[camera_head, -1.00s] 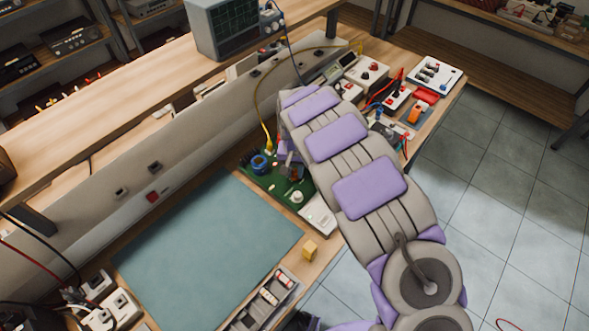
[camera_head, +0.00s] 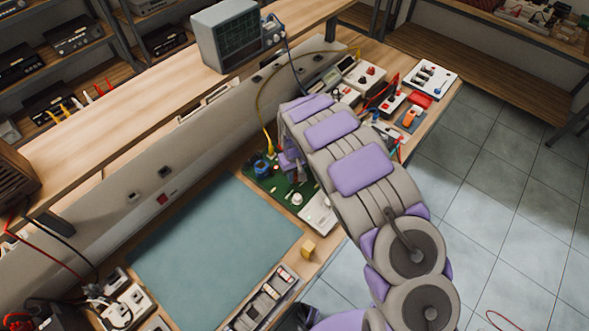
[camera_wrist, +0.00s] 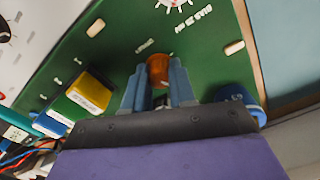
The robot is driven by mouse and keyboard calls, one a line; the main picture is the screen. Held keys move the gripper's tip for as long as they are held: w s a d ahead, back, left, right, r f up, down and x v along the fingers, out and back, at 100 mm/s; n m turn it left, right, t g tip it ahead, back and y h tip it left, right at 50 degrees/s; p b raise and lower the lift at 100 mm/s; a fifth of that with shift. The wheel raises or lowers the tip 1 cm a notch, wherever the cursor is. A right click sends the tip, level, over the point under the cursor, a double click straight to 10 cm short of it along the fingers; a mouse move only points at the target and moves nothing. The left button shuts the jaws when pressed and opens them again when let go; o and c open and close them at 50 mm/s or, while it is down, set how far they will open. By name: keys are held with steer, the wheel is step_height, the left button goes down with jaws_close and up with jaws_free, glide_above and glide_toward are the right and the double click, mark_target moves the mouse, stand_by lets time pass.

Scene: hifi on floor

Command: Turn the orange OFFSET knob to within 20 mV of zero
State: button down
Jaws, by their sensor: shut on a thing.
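The orange OFFSET knob (camera_wrist: 158,70) stands on a green circuit board (camera_wrist: 212,66) in the wrist view. My gripper (camera_wrist: 159,82) is shut on this knob, with one blue-grey finger on each side of it. The lower part of the knob's surroundings is hidden by the fingers and palm. In the head view the green board (camera_head: 267,187) lies on the bench beyond the teal mat, and my gripper (camera_head: 290,160) is over it, partly hidden by my arm. No millivolt reading is legible.
A yellow block component (camera_wrist: 90,94) and a blue round one (camera_wrist: 240,97) flank my fingers. A yellow cable (camera_head: 262,120) arches to the board. An oscilloscope (camera_head: 238,40) stands on the upper shelf. The teal mat (camera_head: 215,250) is clear.

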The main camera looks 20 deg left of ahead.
steer(key=shift+n, duration=0.3)
steer(key=c, duration=0.9)
jaws_free()
steer(key=shift+r, duration=0.1)
step_height(320, 180, up, 17)
steer(key=shift+a+r+p, duration=0.1)
steer(key=shift+p, duration=1)
steer(key=shift+w, duration=0.1)
